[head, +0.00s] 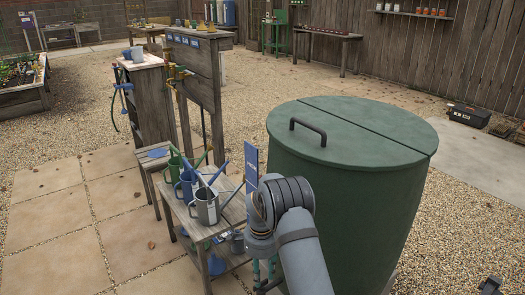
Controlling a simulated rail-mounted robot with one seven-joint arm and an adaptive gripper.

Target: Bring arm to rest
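My grey arm (303,255) rises from the bottom of the head view and bends at a ringed joint in front of the green barrel. A dark part (267,286) shows below the joint near the bottom edge. It may belong to my gripper, but its fingers cannot be made out, nor whether it holds anything.
A large lidded green barrel (350,205) stands close behind and right of my arm. A wooden bench (184,213) with a grey watering can (206,207) and other cans is just left. Paving (60,225) at left is clear. A dark box (468,115) lies far right.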

